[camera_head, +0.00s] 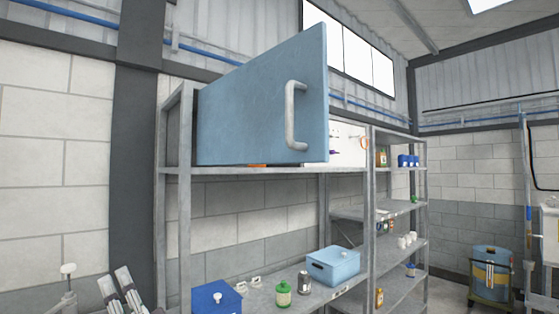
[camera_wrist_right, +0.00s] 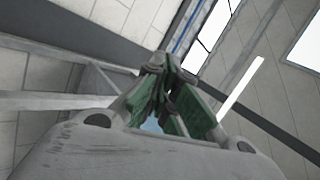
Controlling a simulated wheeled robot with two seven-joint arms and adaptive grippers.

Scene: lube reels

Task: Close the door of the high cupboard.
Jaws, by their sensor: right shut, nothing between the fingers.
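The high cupboard's blue door (camera_head: 250,105) stands open at the top of a grey metal shelf unit. Its left edge is at the shelf's left post, and its free edge swings out toward me on the right. A grey bar handle (camera_head: 289,118) is near that free edge. The door hides most of the cupboard's inside. My right gripper (camera_head: 120,288) shows partly at the bottom left, below and left of the door, apart from it. In the right wrist view its green-padded fingers (camera_wrist_right: 165,92) are together and empty. My left gripper is not in view.
The grey shelf (camera_head: 265,170) under the door has a lower board with a dark blue box (camera_head: 216,298), a green jar (camera_head: 283,295) and a light blue box (camera_head: 333,265). A dark column (camera_head: 138,180) stands left. A blue drum (camera_head: 490,272) is at far right.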

